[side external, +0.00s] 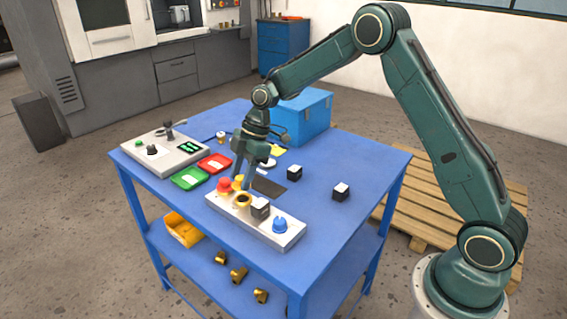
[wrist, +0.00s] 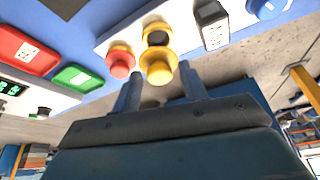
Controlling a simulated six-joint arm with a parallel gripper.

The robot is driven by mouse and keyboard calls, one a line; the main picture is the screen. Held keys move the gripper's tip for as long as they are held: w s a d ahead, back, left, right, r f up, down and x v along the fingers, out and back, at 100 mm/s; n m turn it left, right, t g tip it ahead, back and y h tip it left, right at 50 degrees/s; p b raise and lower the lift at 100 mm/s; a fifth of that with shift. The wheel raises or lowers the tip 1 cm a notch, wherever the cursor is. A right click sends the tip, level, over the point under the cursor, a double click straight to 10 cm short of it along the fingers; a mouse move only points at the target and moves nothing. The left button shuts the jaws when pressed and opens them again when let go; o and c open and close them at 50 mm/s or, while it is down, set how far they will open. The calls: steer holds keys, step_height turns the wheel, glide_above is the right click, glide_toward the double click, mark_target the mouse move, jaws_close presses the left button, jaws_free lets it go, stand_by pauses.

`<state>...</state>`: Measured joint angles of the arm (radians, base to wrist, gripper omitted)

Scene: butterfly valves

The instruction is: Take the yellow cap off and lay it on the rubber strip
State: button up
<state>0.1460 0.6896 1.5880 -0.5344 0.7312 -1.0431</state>
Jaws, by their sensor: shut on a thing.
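The yellow cap (wrist: 158,68) is between the two fingertips of my gripper (wrist: 160,76) in the wrist view. My gripper is shut on it. In the side view my gripper (side external: 242,178) points down over the light grey panel (side external: 268,230), with the cap partly hidden by the fingers. A yellow ring with a dark opening (side external: 243,201) shows on the panel, apart from the cap; it also shows in the wrist view (wrist: 157,31). The dark rubber strip (side external: 269,187) lies flat and bare on the blue table, just behind the panel.
A red button (side external: 224,185) is close beside the cap. A black and white block (side external: 260,208) and a blue knob (side external: 280,226) are farther along the panel. Red (side external: 215,163) and green (side external: 189,178) trays lie left. A blue box (side external: 303,118) stands behind. The right tabletop is mostly clear.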

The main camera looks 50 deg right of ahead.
step_height(320, 180, up, 16)
stand_by(0.5)
steer(key=shift+d, duration=0.1)
stand_by(0.4)
glide_above(268, 190)
steer(key=d, duration=0.2)
step_height(268, 190, down, 3)
steer(key=shift+s+a+f, duration=0.1)
steer(key=shift+a+f, duration=0.05)
steer(key=shift+f, duration=4.95)
steer(key=shift+s+a+f, duration=0.1)
steer(key=shift+a+f, duration=0.05)
steer(key=shift+f, duration=4.95)
steer(key=shift+f, duration=0.15)
steer(key=o, duration=1)
steer(key=shift+c, duration=0.2)
steer(key=v, duration=1.2)
